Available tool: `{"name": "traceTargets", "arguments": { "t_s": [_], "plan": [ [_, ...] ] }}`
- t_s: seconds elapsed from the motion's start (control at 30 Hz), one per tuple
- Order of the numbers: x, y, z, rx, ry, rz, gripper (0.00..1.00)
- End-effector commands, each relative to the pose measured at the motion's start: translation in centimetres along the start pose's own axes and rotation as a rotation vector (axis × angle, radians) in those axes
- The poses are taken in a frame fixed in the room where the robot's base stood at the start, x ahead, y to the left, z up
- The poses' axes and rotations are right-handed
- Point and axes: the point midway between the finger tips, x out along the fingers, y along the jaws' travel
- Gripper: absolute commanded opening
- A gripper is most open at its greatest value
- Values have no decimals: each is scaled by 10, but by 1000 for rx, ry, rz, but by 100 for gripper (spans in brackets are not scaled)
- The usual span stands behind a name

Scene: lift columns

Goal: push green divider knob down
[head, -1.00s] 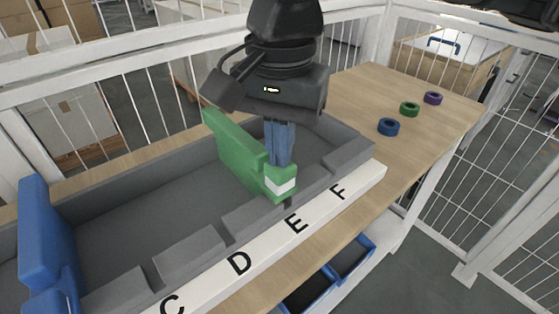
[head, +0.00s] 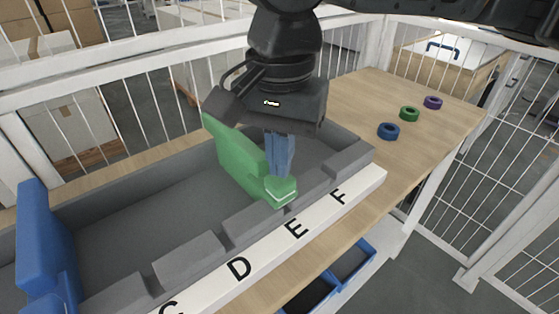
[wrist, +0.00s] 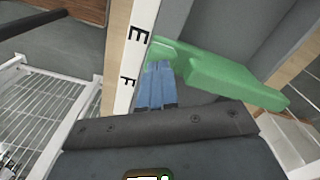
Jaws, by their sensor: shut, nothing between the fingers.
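The green divider (head: 238,160) stands across the grey trough, its knob (head: 282,194) at the front wall between the letters E and F. The knob sits low, with only a thin pale line around it. My gripper (head: 279,178) points down with its blue fingers shut and empty, the tips at the top of the knob and seemingly touching it. In the wrist view the blue fingers (wrist: 158,68) reach the green divider (wrist: 225,75) beside the lettered strip; the tips' exact contact is hard to see.
A blue divider (head: 45,240) stands in the trough (head: 150,215) at the left. A white lettered strip (head: 265,248) runs along the front. Blue, green and purple rings (head: 409,114) lie on the wooden table at the right. White mesh fencing (head: 500,190) surrounds the table.

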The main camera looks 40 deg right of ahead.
Motion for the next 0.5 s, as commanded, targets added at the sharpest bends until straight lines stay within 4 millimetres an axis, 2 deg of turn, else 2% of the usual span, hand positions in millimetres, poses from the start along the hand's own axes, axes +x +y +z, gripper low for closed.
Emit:
{"name": "traceTargets", "arguments": {
  "t_s": [0.1,0.5],
  "plan": [
    [-15,0,0,0,-1,0,0],
    [-50,0,0,0,0,-1,0]
  ]
}}
